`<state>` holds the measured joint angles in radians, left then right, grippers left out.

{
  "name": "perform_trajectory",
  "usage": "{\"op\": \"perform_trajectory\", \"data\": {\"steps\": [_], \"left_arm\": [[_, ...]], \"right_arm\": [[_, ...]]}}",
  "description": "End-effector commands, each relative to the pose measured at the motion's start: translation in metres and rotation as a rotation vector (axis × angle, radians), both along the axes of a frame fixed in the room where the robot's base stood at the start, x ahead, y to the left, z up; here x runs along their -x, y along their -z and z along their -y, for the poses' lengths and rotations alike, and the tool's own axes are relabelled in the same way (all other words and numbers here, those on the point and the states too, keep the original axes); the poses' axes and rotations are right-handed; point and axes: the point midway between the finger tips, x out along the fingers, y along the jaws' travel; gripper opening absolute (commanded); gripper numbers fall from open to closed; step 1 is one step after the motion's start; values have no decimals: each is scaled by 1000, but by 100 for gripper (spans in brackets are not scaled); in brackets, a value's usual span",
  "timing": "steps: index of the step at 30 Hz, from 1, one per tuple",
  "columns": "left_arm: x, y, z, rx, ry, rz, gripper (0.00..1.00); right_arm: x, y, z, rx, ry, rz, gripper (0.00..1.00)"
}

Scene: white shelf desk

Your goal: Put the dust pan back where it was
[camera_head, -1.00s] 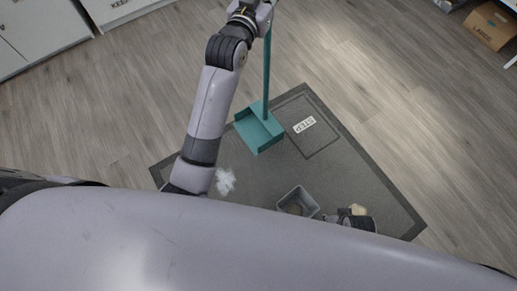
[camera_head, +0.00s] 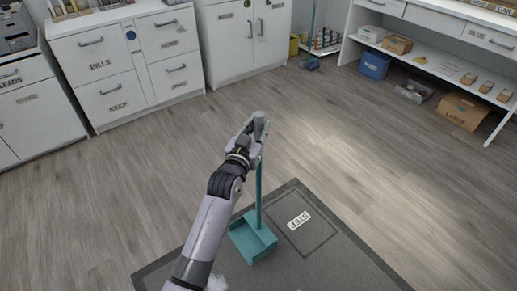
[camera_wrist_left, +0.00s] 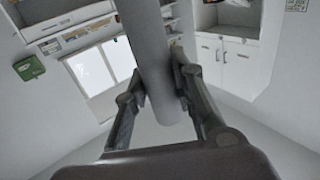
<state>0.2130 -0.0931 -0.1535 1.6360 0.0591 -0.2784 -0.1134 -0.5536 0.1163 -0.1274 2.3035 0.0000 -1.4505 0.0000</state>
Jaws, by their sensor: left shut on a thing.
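The teal dust pan (camera_head: 253,241) has a long upright teal handle (camera_head: 259,192). Its pan is over the dark grey mat (camera_head: 330,262); I cannot tell whether it touches the mat. My left gripper (camera_head: 257,130) is shut on the grey top end of the handle. In the left wrist view this grey grip (camera_wrist_left: 150,55) runs between the two fingers (camera_wrist_left: 162,98). My right gripper is not in view.
A blue-headed broom (camera_head: 312,62) stands at the back beside a low rack (camera_head: 325,42) and a yellow bin (camera_head: 294,45). White cabinets (camera_head: 125,65) line the back left. A white shelf desk (camera_head: 425,50) with boxes is at right. The wood floor between is clear.

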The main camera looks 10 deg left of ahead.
Motion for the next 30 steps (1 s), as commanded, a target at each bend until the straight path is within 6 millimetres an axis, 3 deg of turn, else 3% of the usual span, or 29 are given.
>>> {"op": "perform_trajectory", "data": {"steps": [3, 13, 19, 29, 30], "left_arm": [[0, 20, 0, 0, 0, 4, 0], [0, 41, 0, 1, 0, 5, 0], [0, 67, 0, 1, 0, 5, 0], [0, 69, 0, 1, 0, 6, 0], [0, 71, 0, 0, 0, 1, 25]], "right_arm": [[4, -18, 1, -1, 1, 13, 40], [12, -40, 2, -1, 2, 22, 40], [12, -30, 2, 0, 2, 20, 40], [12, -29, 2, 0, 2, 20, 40], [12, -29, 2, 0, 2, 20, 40]]}}
